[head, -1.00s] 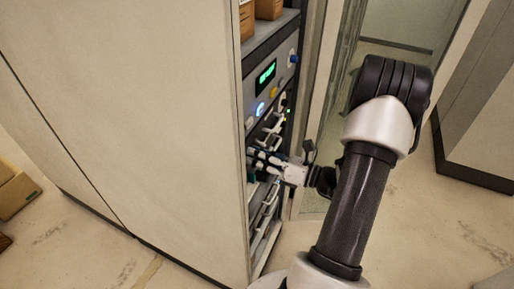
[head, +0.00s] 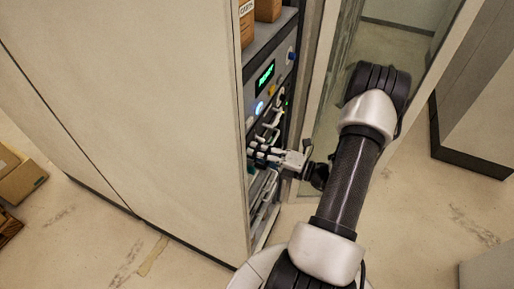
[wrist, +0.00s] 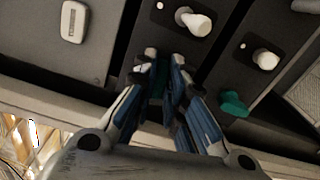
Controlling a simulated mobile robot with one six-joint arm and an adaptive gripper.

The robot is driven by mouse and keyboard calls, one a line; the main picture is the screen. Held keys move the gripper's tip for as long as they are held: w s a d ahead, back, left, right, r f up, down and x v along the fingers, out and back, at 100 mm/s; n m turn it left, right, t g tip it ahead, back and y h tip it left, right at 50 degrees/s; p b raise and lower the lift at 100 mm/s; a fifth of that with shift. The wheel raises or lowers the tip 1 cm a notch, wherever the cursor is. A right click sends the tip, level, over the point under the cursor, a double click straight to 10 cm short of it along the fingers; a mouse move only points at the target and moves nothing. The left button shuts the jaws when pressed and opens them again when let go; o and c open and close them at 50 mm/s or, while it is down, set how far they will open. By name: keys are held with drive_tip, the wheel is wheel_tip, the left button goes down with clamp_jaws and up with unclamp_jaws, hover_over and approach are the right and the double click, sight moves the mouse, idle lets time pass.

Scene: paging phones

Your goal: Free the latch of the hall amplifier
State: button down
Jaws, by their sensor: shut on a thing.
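My gripper (wrist: 162,66) is shut on a dark green latch (wrist: 158,82) on the front of a dark rack unit in the wrist view. Its fingers hide most of that latch. In the head view my gripper (head: 262,155) reaches into the open front of the tall rack. A second green latch (wrist: 233,103) shows on the unit to the right, apart from my fingers. I see no readable label that tells which unit is the hall amplifier.
White knobs (wrist: 193,21) stick out close to my fingers. A white switch (wrist: 74,21) is on the left unit. A panel with a green display (head: 265,76) sits above. The cabinet side (head: 130,110) stands close on the left. Open floor (head: 410,220) lies to the right.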

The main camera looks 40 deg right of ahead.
drive_tip(key=shift+m+p, duration=0.4)
drive_tip(key=shift+m, duration=0.5)
drive_tip(key=c, duration=1.6)
unclamp_jaws()
drive_tip(key=shift+c, duration=0.2)
drive_tip(key=v, duration=1.2)
drive_tip(key=shift+f, duration=0.1)
